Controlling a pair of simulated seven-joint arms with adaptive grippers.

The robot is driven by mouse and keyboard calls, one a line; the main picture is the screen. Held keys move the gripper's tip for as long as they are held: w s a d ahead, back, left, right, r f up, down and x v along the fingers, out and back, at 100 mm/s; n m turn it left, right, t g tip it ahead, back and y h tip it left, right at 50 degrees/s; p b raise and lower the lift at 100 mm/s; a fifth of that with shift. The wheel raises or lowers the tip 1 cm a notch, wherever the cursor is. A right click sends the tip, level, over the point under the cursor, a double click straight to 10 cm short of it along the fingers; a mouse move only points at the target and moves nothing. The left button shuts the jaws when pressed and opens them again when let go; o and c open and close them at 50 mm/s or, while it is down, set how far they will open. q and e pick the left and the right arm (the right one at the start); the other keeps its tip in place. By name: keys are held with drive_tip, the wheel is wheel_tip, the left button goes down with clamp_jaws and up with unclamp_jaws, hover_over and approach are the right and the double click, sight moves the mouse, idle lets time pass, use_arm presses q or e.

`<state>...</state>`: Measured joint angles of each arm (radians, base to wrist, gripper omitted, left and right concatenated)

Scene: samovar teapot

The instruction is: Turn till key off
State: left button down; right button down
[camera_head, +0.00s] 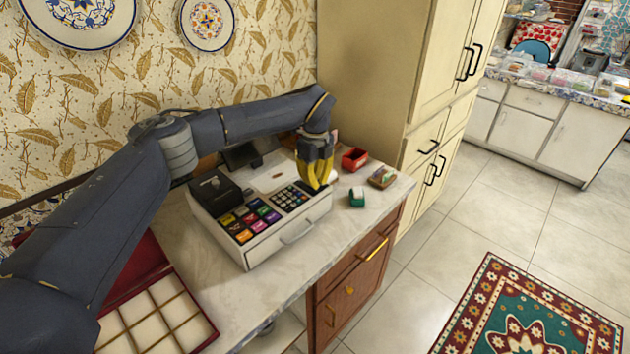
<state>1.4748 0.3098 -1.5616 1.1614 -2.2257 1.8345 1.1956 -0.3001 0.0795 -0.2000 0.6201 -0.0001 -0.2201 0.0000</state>
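The till (270,250) is a white cash register on the marble counter. It has coloured keys (250,221) on the left of its top, a dark number pad (289,198) on the right, and a drawer front with a handle. The till key is not clearly visible; it may be too small or behind my gripper. My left gripper (316,186) has yellow fingers pointing down over the till's right end, beside the number pad. The fingers look close together, but their gap and any contact are unclear. My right gripper is out of view.
A black box-shaped part (215,190) stands on the till's left. A red box (355,159), a green item (357,197) and a small tray (382,178) lie right of it. A red compartment box (196,335) is at lower left. A tall cabinet (365,75) stands behind.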

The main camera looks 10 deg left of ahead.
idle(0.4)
use_arm(q)
drive_tip(key=c, duration=1.6)
unclamp_jaws()
drive_tip(key=shift+o, duration=0.2)
wheel_tip(320, 180, up, 12)
